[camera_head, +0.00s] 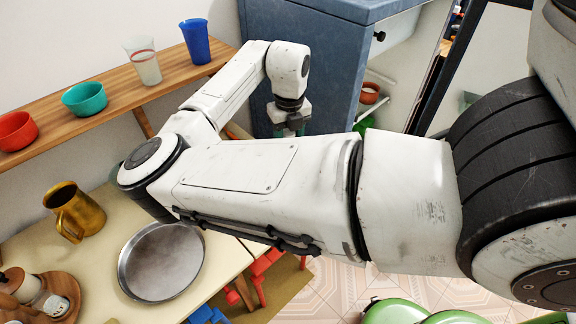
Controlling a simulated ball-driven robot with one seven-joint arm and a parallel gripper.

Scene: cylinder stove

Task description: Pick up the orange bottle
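I see no orange bottle in this view. My arm crosses the middle of the picture and hides part of the table and the space behind it. My gripper (291,127) hangs at the end of the arm, in front of the blue cabinet (262,35). Its fingers are small and partly hidden behind my arm, so I cannot tell whether they are open or what is between them.
A wooden shelf (112,92) holds a red bowl (17,131), teal bowl (85,99), glass (145,62) and blue cup (196,41). The table (95,258) bears a brass jug (76,212), round metal pan (161,262) and wooden tray (66,283). Tiled floor lies right.

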